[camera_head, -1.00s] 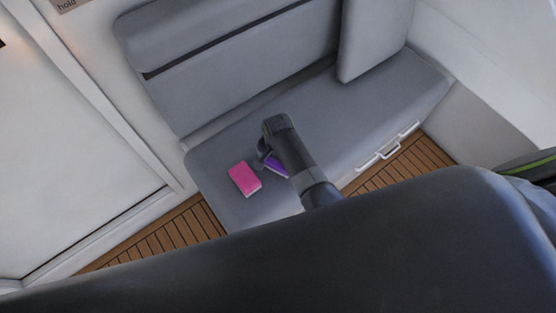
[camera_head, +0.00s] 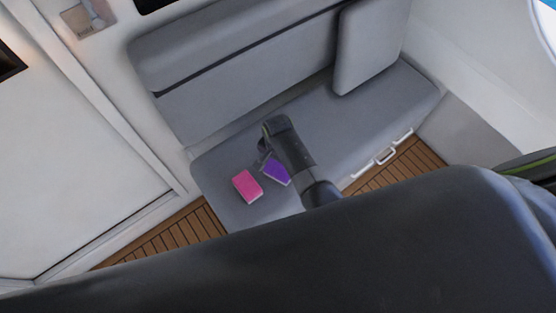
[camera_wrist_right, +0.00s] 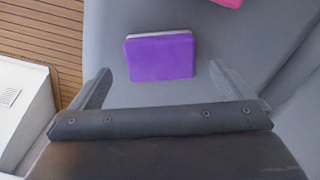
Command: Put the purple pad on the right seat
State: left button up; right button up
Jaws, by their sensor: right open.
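The purple pad (camera_head: 276,172) lies on the grey bench seat (camera_head: 365,125), beside a pink pad (camera_head: 247,186). In the right wrist view the purple pad (camera_wrist_right: 160,56) is a flat block with a pale edge, lying beyond the fingertips, roughly between their lines. My right gripper (camera_wrist_right: 160,82) is open and empty, one finger on each side below the pad. In the head view my right gripper (camera_head: 266,150) is over the seat, next to the purple pad, and its fingers are partly hidden. My left gripper is not in view.
A grey cushion (camera_head: 370,45) leans at the bench's right end. White handles (camera_head: 385,156) stick out from the bench front above the wooden floor (camera_head: 165,235).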

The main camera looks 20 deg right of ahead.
aim_at(278, 169)
notch_tip(278, 169, up, 5)
jog(key=p, duration=0.4)
jog(key=shift+r+p, duration=0.2)
jog(key=shift+p, duration=0.2)
jog(key=shift+w, duration=0.1)
